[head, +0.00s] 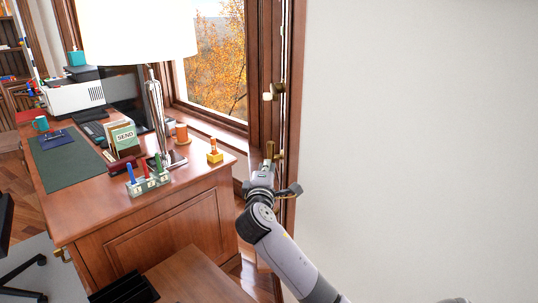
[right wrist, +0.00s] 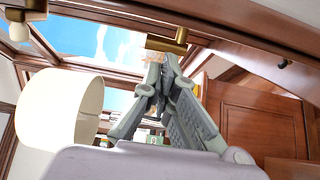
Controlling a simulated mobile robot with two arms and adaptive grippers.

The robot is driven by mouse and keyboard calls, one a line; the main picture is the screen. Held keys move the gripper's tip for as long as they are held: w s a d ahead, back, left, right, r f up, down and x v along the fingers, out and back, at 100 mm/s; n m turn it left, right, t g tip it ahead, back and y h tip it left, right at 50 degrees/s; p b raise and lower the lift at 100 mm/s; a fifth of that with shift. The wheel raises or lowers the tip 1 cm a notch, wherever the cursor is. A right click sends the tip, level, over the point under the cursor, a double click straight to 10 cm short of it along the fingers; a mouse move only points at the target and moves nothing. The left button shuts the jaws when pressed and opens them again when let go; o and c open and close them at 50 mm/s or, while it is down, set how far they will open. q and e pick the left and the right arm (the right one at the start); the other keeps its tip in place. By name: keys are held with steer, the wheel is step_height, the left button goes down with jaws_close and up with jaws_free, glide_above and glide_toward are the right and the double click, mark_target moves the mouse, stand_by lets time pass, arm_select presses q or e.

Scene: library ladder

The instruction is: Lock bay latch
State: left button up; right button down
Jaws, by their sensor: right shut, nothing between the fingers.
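A brass latch (head: 270,150) is on the dark wooden window frame (head: 270,60), at its right side by the white wall. It also shows in the right wrist view as a brass bar (right wrist: 167,45), just past the fingertips. My right gripper (head: 266,166) is shut and empty, right below this latch. In the right wrist view its fingertips (right wrist: 160,62) meet close to the brass bar; I cannot tell whether they touch it. A second brass fitting with a pale knob (head: 273,92) sits higher on the frame. My left gripper is not in view.
A wooden desk (head: 150,205) stands left of my right arm. It carries a lamp (head: 138,30), a rack of coloured pens (head: 148,182), a card holder (head: 122,137) and a small orange-topped item (head: 214,153). The white wall (head: 420,130) at the right is bare.

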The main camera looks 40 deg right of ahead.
mark_target(269, 145)
steer(key=x, duration=0.6)
steer(key=shift+w+d+p, duration=0.3)
steer(key=shift+w+d, duration=0.1)
steer(key=shift+d, duration=0.05)
steer(key=shift+r+p, duration=0.25)
steer(key=shift+p, duration=0.8)
steer(key=shift+y+p, duration=0.3)
steer(key=shift+p, duration=0.4)
steer(key=g+y+p, duration=0.1)
steer(key=p, duration=0.3)
steer(key=w+r+g+p, duration=0.1)
steer(key=p, duration=0.4)
steer(key=d+g+y+p, duration=0.1)
steer(key=p, duration=0.3)
steer(key=shift+w+r+n+y, duration=0.2)
steer(key=shift+r+n+y, duration=0.1)
steer(key=shift+n, duration=0.1)
steer(key=shift+w+d+p, duration=0.25)
steer(key=shift+p, duration=0.5)
steer(key=shift+w+d+f+p, duration=0.1)
steer(key=shift+w+d+p, duration=0.3)
steer(key=shift+w, duration=0.35)
steer(key=shift+w+d+f, duration=0.1)
steer(key=shift+d, duration=0.1)
